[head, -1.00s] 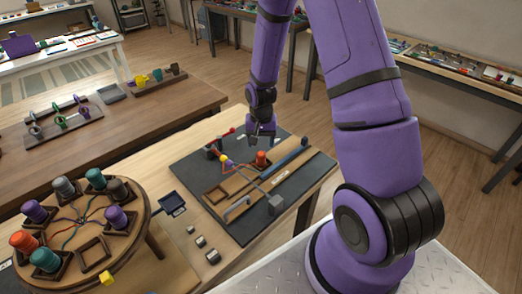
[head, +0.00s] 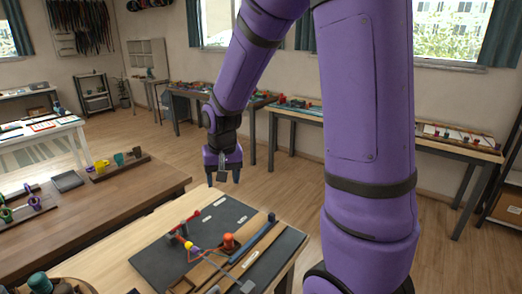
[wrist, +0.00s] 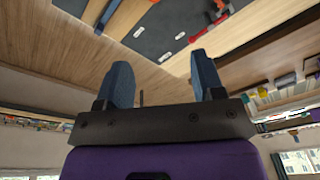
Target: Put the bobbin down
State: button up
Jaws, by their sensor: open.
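An orange bobbin (head: 229,241) stands upright on a brown wooden strip on the dark grey mat (head: 160,257) in the head view. A thin orange cord lies near it, by a small yellow piece (head: 193,247). My gripper (head: 224,182) hangs in the air beyond the mat's far edge, above and clear of the bobbin. Its jaws are open and nothing is between them. In the wrist view, the two blue-grey fingers of my gripper (wrist: 163,78) stand wide apart, with the table and mat beyond. The round bobbin stand is mostly cut off at the lower left.
A red-handled lever (head: 184,224) and a blue-grey bar (head: 262,243) are on the mat. A brown table (head: 110,205) with cups and racks stands at left. Side tables line the back wall. The floor behind my gripper is clear.

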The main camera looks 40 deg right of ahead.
jog(key=s+a+r+n+t, duration=0.1)
jog(key=s+a+r+n, duration=0.1)
jog(key=s+r, duration=0.6)
jog(key=s+a+r+n+t, duration=0.2)
jog(key=s+r, duration=0.7)
jog(key=s, duration=0.4)
jog(key=shift+a+r+n+t, duration=0.25)
jog(key=shift+n+t, duration=0.05)
jog(key=shift+n, duration=0.1)
